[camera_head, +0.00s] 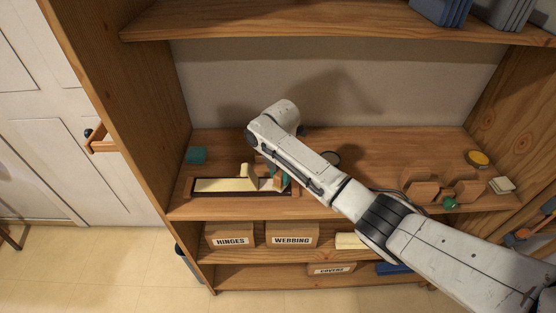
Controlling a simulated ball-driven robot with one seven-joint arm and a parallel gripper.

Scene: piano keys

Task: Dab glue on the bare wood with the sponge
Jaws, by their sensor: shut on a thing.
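A dark-rimmed tray (194,193) lies near the front edge of the middle shelf. A long pale strip (222,185) lies in it, with a small cream piece (244,171) standing at its right part. My gripper (275,178) points down at the right end of the tray, mostly hidden by my own arm. It is shut on a small tan piece (278,182), seen only in part; I cannot tell surely if this is the sponge. A bit of teal shows beside it. I cannot make out glue or which wood is bare.
A teal block (196,155) stands at the shelf's left. Brown blocks (467,188), a green thing (449,203), a yellow-topped round thing (478,157) and a pale block (502,184) are at the right. The upper shelf (300,22) overhangs. Labelled boxes (231,236) stand below.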

